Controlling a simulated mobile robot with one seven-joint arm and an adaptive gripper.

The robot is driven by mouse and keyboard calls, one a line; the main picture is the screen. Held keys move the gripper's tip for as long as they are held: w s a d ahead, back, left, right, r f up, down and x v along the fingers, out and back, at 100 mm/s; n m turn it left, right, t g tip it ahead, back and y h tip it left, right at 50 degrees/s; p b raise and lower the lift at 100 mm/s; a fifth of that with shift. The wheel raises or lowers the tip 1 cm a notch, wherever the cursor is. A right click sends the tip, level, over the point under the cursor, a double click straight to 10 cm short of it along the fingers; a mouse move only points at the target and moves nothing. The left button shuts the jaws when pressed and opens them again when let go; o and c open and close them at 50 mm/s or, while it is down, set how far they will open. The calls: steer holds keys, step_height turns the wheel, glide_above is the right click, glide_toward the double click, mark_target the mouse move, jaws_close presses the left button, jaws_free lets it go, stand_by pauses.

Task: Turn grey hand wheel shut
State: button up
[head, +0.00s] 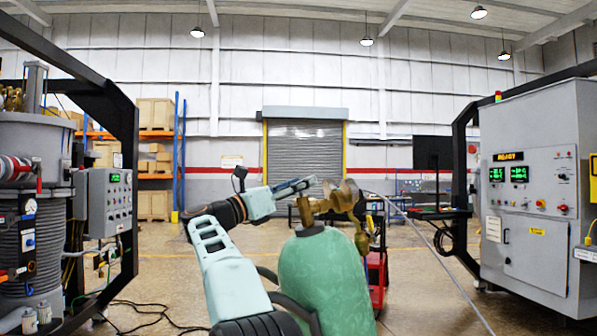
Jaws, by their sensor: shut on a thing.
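A green gas cylinder (325,270) stands upright in the lower middle of the head view. A brass valve (311,209) sits on its top. My arm reaches in from the lower left, and my gripper (314,182) comes to the wheel from the left, just above the valve body. Its fingers are shut on the wheel's near-left part. The exact contact is small and partly hidden.
A brass regulator (363,238) hangs right of the valve, with a grey hose (435,252) running right. A red cart (377,275) stands behind the cylinder. A furnace (35,225) is at left, a grey control cabinet (535,200) at right. The floor between is mostly open.

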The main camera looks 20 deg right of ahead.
steer(key=shift+r+m+g+h+p, duration=0.25)
steer(key=shift+m+g+p, duration=0.8)
steer(key=shift+p, duration=1.85)
steer(key=shift+r+m+g+h+p, duration=0.2)
steer(key=shift+m+g+p, duration=0.45)
steer(key=shift+g+p, duration=1.5)
steer(key=m+p, duration=0.1)
steer(key=p, duration=0.4)
steer(key=shift+f+p, duration=0.2)
steer(key=shift+p, duration=0.1)
steer(key=shift+f+m+g+p, duration=0.3)
steer(key=shift+g+p, duration=0.2)
steer(key=shift+p, duration=0.35)
steer(key=shift+c, duration=0.2)
steer(key=o, duration=1.2)
steer(key=shift+d, duration=0.1)
steer(key=t+b, duration=0.1)
steer(key=b, duration=0.3)
steer(key=shift+f+n, duration=0.2)
steer(key=shift+n, duration=0.2)
steer(key=n+t+b, duration=0.2)
steer(key=t+b, duration=0.1)
steer(key=b, duration=0.4)
steer(key=n+t+y+b, duration=0.1)
steer(key=n+t+b, duration=0.1)
steer(key=b, duration=0.6)
steer(key=shift+s+t+b, duration=0.1)
steer(key=shift+t+b, duration=0.2)
steer(key=shift+t, duration=0.6)
